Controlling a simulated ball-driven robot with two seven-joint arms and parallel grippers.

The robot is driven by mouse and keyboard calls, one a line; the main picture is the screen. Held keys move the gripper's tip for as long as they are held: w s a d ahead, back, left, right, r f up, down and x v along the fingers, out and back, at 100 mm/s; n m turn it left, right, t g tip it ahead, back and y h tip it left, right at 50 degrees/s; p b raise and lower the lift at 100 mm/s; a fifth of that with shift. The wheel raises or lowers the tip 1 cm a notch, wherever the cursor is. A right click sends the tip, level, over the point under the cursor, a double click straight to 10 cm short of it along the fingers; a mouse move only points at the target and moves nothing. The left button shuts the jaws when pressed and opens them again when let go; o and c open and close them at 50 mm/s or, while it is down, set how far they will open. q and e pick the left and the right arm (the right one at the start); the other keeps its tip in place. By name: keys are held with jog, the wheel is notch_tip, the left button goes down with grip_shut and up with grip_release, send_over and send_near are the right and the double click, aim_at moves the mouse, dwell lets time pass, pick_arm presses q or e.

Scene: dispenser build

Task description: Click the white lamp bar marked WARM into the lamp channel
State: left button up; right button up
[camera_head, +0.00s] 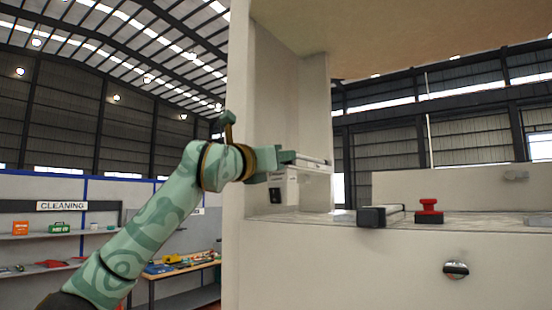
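My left gripper (300,162) reaches in from the left to the front of the tall white cabinet (240,120), level with its open recess. A thin pale bar lies along its fingers; I cannot tell whether this is a fingertip or a held part. A white box (292,190) with small print and a black patch is just below the fingers. A pale bar with a black end block (372,216) lies on the counter to the right. No WARM mark is legible, so I cannot tell which is the lamp bar. The lamp channel is not clearly visible. My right gripper is not in view.
A red knob on a black base (429,211) stands on the white counter (480,228), right of the black-ended bar. Shelves marked CLEANING (62,206) stand far left. Much of the counter's right side is clear.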

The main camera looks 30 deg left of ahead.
pick_arm(q)
jog(key=shift+w+r, duration=0.1)
jog(key=shift+r, duration=0.05)
dwell(0.7)
jog(key=shift+w, duration=0.1)
jog(key=shift+w+d, duration=0.1)
jog(key=shift+w, duration=0.1)
jog(key=o, duration=1.3)
jog(key=shift+f, duration=0.2)
jog(key=shift+c, duration=0.2)
jog(key=o, duration=0.5)
jog(key=shift+w, duration=0.1)
